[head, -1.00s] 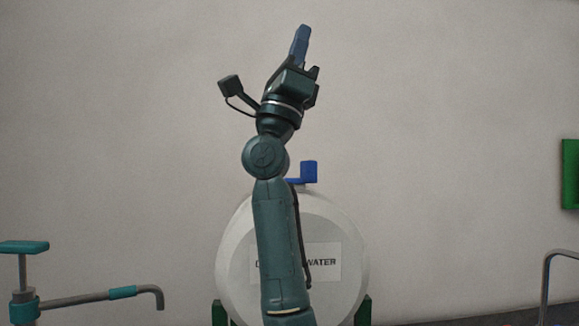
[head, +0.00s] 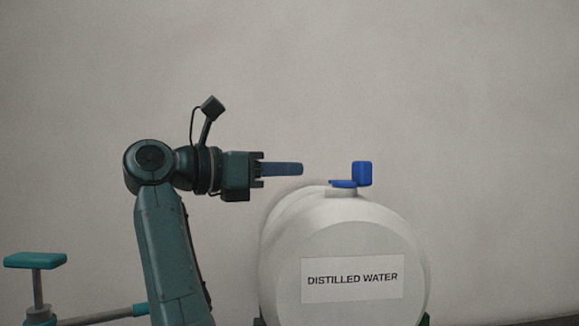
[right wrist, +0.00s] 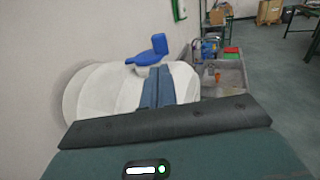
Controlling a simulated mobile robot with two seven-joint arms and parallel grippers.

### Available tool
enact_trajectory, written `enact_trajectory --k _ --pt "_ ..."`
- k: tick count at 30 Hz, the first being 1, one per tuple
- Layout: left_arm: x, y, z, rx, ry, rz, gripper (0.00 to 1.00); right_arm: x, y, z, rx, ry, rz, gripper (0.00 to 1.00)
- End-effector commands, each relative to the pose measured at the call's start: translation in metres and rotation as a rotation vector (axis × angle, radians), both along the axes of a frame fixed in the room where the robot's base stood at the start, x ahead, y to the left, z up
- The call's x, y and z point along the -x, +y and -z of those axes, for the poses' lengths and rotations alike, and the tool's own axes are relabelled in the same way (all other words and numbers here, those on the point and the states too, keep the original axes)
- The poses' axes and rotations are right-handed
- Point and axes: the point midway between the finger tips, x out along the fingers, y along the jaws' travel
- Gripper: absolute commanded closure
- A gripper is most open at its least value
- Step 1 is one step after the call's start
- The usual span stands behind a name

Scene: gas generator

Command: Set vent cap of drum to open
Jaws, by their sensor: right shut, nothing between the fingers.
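The drum (head: 345,235) is a white barrel labelled "DISTILLED WATER", lying on its side in the head view. Its blue vent cap (head: 362,173) sits on top, with a flat part over the neck and an upright tab at the right. My right gripper (head: 300,169) is shut and empty, pointing right, left of the cap and apart from it. In the right wrist view the shut fingers (right wrist: 158,75) point toward the cap (right wrist: 150,51), with the white drum (right wrist: 100,92) below. My left gripper is not in view.
A teal-handled pipe fitting (head: 36,261) stands at the lower left. A pale wall (head: 450,90) is behind the drum. In the right wrist view, a grey tray (right wrist: 228,75) with small items lies beyond the drum, and open floor (right wrist: 285,80) is to the right.

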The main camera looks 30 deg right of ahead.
Motion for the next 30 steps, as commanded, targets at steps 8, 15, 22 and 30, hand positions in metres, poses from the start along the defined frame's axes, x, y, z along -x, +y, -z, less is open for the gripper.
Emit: enact_trajectory --k 8,15,22,30 --pt "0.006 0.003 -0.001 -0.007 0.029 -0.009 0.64 0.006 -0.062 -0.002 0.001 0.001 0.005 1.0" --pt "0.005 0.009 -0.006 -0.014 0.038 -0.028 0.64 0.009 -0.101 -0.002 0.003 0.001 0.004 1.0" --pt "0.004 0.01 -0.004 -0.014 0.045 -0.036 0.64 0.01 -0.113 0.0 0.002 0.001 0.001 1.0" --pt "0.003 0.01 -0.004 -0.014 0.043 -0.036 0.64 0.01 -0.114 0.0 0.001 0.001 0.001 1.0"
